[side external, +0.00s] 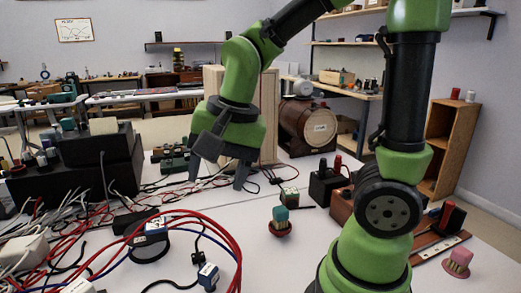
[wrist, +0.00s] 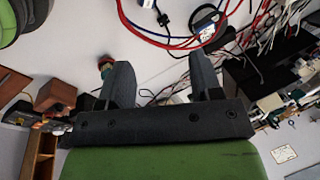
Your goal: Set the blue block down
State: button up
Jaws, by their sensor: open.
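My gripper (side external: 217,181) is open in the side external view, fingers pointing down above the white table, with nothing between them. In the wrist view my gripper (wrist: 162,80) also shows two spread fingers with bare table between them. No plain blue block is clear. A teal block (side external: 281,214) stands on a red round base, right of the gripper.
Red and blue cables (side external: 225,232) loop over the left front of the table. Black boxes (side external: 100,160) stand at the left. A brown cylinder (side external: 306,126) stands behind.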

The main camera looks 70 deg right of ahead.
jog(key=s+r+n+t+y, duration=0.1)
jog(key=s+r+n+t, duration=0.3)
jog(key=s+r+n, duration=0.2)
jog(key=shift+s+a+n, duration=0.2)
jog(key=shift+s+n, duration=0.9)
jog(key=shift+s, duration=0.15)
